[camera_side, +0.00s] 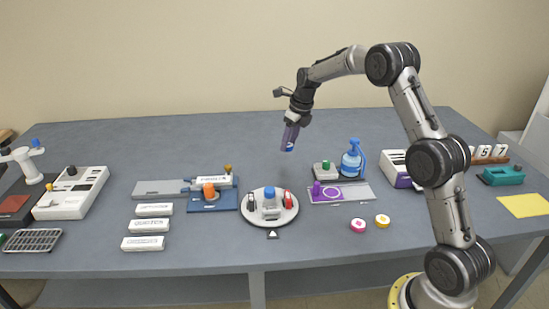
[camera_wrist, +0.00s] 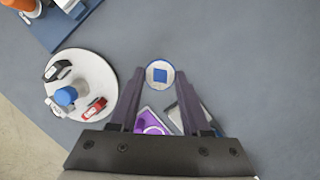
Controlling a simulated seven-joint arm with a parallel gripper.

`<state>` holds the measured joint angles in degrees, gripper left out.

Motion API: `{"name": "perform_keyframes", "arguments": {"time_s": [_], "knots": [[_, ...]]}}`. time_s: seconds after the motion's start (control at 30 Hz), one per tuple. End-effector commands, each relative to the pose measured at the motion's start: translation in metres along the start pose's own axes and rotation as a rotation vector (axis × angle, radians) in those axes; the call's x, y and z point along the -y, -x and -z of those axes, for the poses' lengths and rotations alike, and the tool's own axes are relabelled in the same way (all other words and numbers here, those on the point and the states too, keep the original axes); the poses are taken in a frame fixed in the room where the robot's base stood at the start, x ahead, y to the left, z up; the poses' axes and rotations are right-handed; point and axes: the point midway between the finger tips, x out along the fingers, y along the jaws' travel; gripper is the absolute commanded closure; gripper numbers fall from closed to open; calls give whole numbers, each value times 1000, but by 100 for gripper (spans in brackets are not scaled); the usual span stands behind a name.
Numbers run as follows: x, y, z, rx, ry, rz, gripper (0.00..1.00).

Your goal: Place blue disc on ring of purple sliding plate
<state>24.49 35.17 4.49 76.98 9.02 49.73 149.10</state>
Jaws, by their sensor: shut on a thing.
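My gripper (camera_side: 289,143) is in the air above the back middle of the table, pointing down, shut on the blue disc (camera_side: 287,149). In the wrist view the disc (camera_wrist: 160,74) sits between the fingertips, showing a white face with a blue square and a blue rim. The purple sliding plate (camera_side: 316,199) lies on the table lower and to the right of the gripper in the side view. It carries a pale ring (camera_side: 333,194) and a purple knob (camera_side: 317,188). In the wrist view the plate (camera_wrist: 145,112) shows partly between the fingers, its rest hidden by the gripper.
A round white turntable (camera_side: 258,217) with small items stands left of the plate. A blue bottle (camera_side: 352,160) and a green-buttoned box (camera_side: 325,169) stand behind it. Pink (camera_side: 358,225) and yellow (camera_side: 382,221) discs lie in front.

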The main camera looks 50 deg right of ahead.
Motion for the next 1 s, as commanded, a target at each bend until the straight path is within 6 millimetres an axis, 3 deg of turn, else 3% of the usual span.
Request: {"name": "perform_keyframes", "arguments": {"time_s": [0.13, 0.3, 0.43, 0.73, 1.0], "knots": [[11, -20, -21, 0, 0, 0, 100], [20, -54, -34, -2, 0, -1, 100], [25, -71, -41, 0, 0, -1, 100], [30, -88, -48, 0, 0, -1, 100], [30, -116, -39, 0, 1, 0, 100]]}}
